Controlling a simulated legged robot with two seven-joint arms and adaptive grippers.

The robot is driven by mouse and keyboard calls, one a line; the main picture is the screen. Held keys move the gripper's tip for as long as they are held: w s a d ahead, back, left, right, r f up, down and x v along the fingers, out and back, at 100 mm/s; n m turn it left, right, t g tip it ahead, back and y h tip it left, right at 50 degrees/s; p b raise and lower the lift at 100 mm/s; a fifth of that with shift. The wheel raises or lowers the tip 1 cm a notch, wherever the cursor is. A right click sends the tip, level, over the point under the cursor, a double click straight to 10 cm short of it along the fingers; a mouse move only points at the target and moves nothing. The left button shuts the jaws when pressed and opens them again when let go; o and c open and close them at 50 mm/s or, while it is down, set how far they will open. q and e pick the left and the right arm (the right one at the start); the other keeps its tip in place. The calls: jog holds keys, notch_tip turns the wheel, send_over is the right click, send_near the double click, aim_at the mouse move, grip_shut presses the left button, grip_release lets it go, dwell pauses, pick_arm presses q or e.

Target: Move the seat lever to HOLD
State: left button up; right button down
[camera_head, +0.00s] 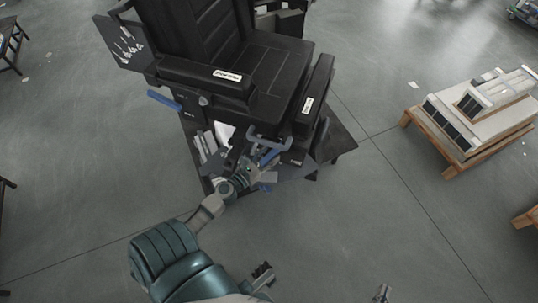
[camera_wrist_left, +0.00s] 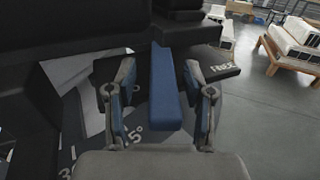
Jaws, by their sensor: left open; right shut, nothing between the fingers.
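In the left wrist view, a blue lever bar (camera_wrist_left: 166,92) stands between the fingers of my open left gripper (camera_wrist_left: 160,105). A dark plate marked FREE (camera_wrist_left: 222,69) is to the right of the lever. In the head view, my left gripper (camera_head: 264,162) is at the front underside of the black seat (camera_head: 262,72), at this lever (camera_head: 270,156). No HOLD mark is readable. My right gripper (camera_head: 383,293) shows only as a small shut tip at the bottom edge, away from the seat.
Another blue handle (camera_head: 164,99) is on the seat's left side. Angle markings (camera_wrist_left: 132,136) lie below the left finger. A wooden pallet (camera_head: 475,142) with white units stands at right. Open floor (camera_head: 400,220) lies between.

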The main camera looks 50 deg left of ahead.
pick_arm(q)
jog(key=s, duration=1.1)
jog(key=shift+s+d, duration=0.3)
jog(key=shift+s, duration=0.1)
